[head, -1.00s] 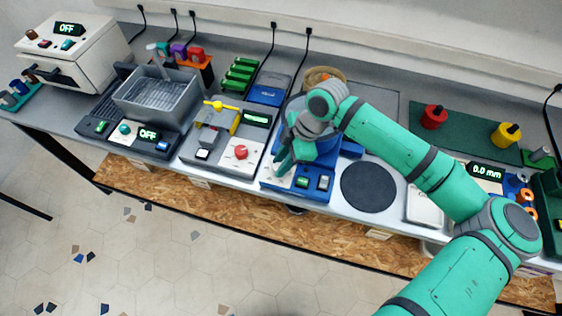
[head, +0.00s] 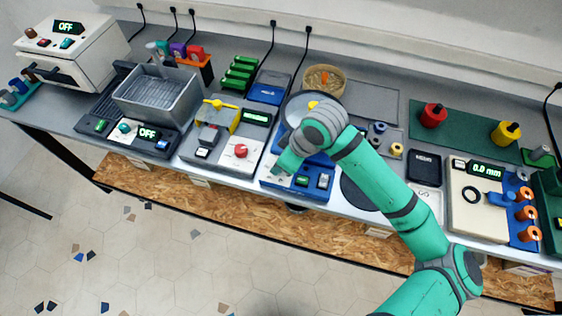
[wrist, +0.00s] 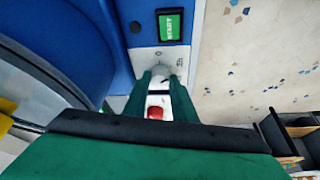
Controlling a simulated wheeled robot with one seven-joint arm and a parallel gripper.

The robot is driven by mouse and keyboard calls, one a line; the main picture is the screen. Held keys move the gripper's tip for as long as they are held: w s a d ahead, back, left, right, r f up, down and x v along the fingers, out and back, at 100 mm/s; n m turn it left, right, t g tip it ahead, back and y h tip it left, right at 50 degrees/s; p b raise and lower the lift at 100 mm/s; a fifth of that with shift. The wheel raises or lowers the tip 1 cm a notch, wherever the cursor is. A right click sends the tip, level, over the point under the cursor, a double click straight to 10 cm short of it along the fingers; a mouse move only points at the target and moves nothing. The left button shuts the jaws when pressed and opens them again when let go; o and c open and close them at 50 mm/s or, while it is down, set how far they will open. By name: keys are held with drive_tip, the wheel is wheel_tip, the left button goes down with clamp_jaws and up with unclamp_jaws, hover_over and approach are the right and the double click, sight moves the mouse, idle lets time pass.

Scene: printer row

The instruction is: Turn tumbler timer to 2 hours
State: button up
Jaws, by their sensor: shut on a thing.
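The tumbler is a blue machine (head: 318,192) with a round drum and a front panel. My gripper (head: 281,171) is at the panel's left end, pointing down. In the wrist view my gripper (wrist: 160,78) is shut on a pale grey timer knob (wrist: 160,72). A red part (wrist: 155,112) shows between the fingers. The fingers hide much of the knob, and its setting cannot be read.
Left of the tumbler stands a grey machine with a red knob (head: 240,150). A round wicker bowl (head: 325,78) is behind the tumbler. To its right are a dark round pad (head: 355,190) and a cream device reading 0.0 mm (head: 470,215). The floor in front is clear.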

idle(0.3)
drive_tip(key=o, duration=1)
drive_tip(key=v, duration=1)
drive_tip(key=shift+s+d+r, duration=0.1)
drive_tip(key=shift+s+r, duration=0.05)
drive_tip(key=shift+r, duration=0.15)
